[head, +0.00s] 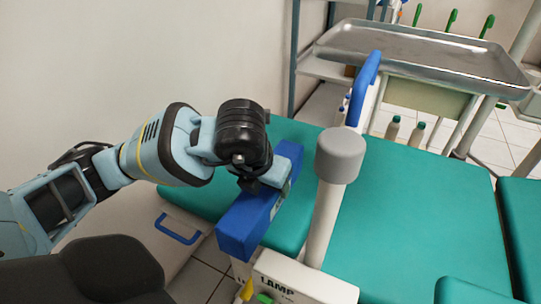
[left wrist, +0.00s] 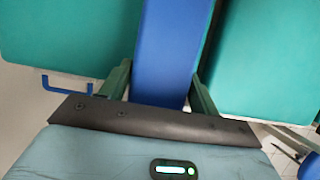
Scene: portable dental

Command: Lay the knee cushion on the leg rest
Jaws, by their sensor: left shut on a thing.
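The knee cushion, a long blue block (head: 240,232), is held by my left gripper (head: 268,184). In the left wrist view the blue cushion (left wrist: 167,50) runs between the two fingers (left wrist: 160,88), which are shut on it. In the head view it lies over the left teal pad (head: 216,200), which looks like the leg rest, near its front edge. I cannot tell whether the cushion touches the pad. The left wrist view also shows this teal pad (left wrist: 70,35). My right gripper is not in view.
A pale post with a grey cap (head: 341,155) stands right of the cushion, behind a box marked LAMP (head: 300,278). A blue-topped armrest (head: 365,85) rises behind. The larger teal pad (head: 430,215) is clear. A metal tray (head: 420,52) stands at the back right.

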